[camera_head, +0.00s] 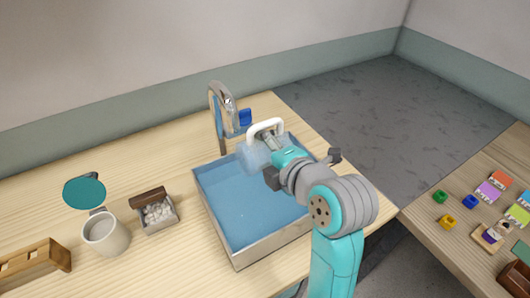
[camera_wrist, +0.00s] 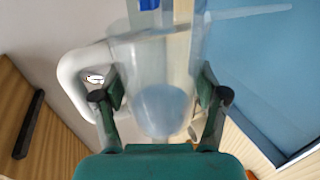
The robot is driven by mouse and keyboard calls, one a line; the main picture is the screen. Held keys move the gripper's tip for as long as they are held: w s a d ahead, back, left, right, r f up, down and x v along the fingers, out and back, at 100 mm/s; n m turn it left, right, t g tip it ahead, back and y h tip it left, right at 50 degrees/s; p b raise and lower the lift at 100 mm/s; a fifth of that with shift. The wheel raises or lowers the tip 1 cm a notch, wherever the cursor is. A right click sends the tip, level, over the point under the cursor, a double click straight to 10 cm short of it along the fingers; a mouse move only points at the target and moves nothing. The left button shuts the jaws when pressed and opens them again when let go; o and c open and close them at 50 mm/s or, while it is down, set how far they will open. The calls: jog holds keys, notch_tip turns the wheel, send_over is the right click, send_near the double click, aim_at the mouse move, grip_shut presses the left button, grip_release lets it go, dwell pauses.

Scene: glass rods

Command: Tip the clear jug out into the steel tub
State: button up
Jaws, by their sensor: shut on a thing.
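The clear jug (camera_head: 252,157) is above the far part of the steel tub (camera_head: 253,258), with its white handle (camera_head: 265,126) uppermost, so it looks tilted. My gripper (camera_wrist: 160,88) is shut on the jug, one finger on each side of its body in the wrist view. There the handle (camera_wrist: 68,75) is at the left and a pale blue round area (camera_wrist: 165,112) shows through the clear wall; I cannot tell whether it is liquid. The tub's inside looks blue. It also shows at the right of the wrist view (camera_wrist: 262,60).
Left are a small box of white pieces (camera_head: 157,222), a pale cup-like bin (camera_head: 104,240) and a wooden rack (camera_head: 38,258). Coloured blocks (camera_head: 470,201) lie on the right table.

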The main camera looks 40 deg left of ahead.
jog(key=shift+r, duration=0.1)
dwell(0.3)
jog(key=shift+w+d+r+m+g, duration=0.1)
jog(key=shift+w+r+m+g, duration=0.15)
jog(key=shift+m, duration=0.25)
dwell(1.7)
